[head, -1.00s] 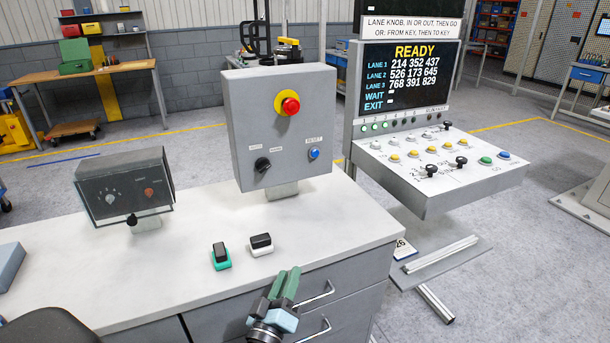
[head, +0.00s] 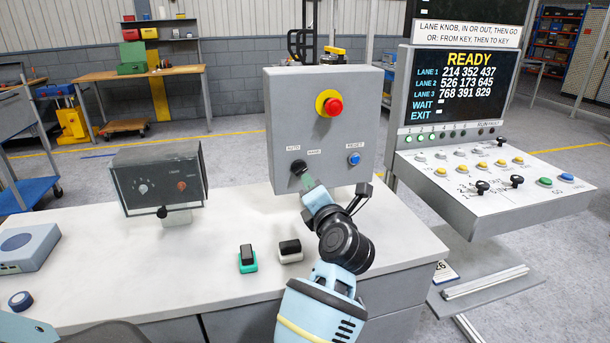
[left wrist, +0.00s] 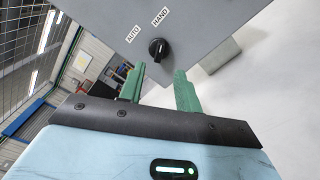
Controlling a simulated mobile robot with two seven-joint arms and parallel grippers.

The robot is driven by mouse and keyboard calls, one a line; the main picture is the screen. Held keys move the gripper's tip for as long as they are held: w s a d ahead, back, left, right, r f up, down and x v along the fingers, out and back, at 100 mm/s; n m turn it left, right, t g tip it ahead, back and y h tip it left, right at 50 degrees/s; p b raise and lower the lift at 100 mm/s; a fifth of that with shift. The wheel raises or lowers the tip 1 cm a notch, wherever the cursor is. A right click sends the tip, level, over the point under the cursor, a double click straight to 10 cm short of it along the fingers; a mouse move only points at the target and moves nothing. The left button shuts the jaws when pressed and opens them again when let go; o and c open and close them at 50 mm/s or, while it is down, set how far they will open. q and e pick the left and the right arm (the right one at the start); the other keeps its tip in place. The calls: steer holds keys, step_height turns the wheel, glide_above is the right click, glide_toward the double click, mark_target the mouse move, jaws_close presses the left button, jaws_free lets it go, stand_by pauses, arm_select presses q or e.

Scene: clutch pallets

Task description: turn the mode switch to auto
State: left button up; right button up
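The mode switch (head: 298,167) is a black knob low on the grey control box (head: 345,95), below its AUTO and HAND labels. It also shows in the left wrist view (left wrist: 158,49), where its white mark seems to lean towards the HAND label (left wrist: 161,17). My left gripper (head: 308,181) is just in front of the switch in the head view. In the left wrist view the two green fingers of my left gripper (left wrist: 159,80) are apart, with nothing between them. The switch lies just beyond the tips. My right gripper is not in view.
A red emergency button (head: 333,107) and a blue reset button (head: 354,159) are on the same box. A dark control unit (head: 160,180) stands to the left. Two small rocker switches, one green-based (head: 247,260) and one white-based (head: 290,251), sit on the white bench top (head: 100,265).

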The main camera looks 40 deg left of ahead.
mark_target(303, 171)
arm_select(q)
steer(key=shift+x, duration=3.85)
steer(key=shift+c, duration=0.3)
jaws_close()
